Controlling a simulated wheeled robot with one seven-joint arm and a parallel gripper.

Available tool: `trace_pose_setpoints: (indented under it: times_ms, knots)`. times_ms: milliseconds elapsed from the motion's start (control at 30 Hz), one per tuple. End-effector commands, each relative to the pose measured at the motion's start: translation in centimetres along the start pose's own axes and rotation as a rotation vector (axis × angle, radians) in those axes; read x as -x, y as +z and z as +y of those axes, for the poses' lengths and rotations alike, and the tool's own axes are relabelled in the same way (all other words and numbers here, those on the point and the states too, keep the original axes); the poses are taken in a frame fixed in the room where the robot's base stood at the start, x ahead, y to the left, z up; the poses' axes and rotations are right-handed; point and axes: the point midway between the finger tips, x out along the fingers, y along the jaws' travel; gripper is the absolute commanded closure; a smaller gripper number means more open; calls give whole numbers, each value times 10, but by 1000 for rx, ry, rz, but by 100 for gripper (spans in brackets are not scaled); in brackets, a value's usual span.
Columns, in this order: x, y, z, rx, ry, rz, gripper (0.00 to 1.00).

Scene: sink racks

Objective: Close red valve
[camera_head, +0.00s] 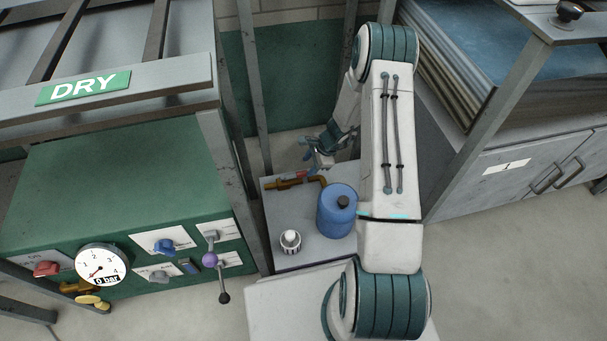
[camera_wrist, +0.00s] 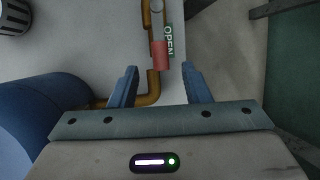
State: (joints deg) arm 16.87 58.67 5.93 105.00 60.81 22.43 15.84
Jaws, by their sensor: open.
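The red valve handle (camera_head: 305,173) sits on a brass pipe (camera_head: 285,183) above the grey surface between the two racks. In the wrist view the red handle (camera_wrist: 160,56) lies along the pipe, with a green "OPEN" label (camera_wrist: 169,40) beside it. My gripper (camera_head: 309,150) is just behind the valve in the head view, partly hidden by my arm. In the wrist view its blue fingers (camera_wrist: 160,67) are open, and the handle's near end appears between the fingertips. Whether the fingers are level with the handle or above it, I cannot tell. Nothing is held.
A green panel (camera_head: 130,200) at left carries a gauge (camera_head: 102,263), a separate red knob (camera_head: 47,268) and other knobs. Rack posts and a cabinet (camera_head: 540,170) flank the space.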

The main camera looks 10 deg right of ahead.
Motion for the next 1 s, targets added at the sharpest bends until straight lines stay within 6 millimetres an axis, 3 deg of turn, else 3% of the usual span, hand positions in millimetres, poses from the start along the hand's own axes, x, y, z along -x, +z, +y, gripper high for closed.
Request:
trace_pose_setpoints:
  times_ms: [33, 100, 300, 700, 733, 867, 900, 1000]
  knots:
    - [-15, -2, 1, 1, 1, -1, 57]
    - [-28, -1, 1, 1, 1, -1, 57]
    - [-52, 0, 0, 1, 0, -1, 57]
    - [-58, 0, 0, 1, -1, 0, 57]
    - [-58, 0, 0, 1, -1, 0, 60]
    - [-58, 0, 0, 1, 0, 0, 96]
    - [-58, 0, 0, 1, 0, 0, 100]
    - [-58, 0, 0, 1, 0, 0, 100]
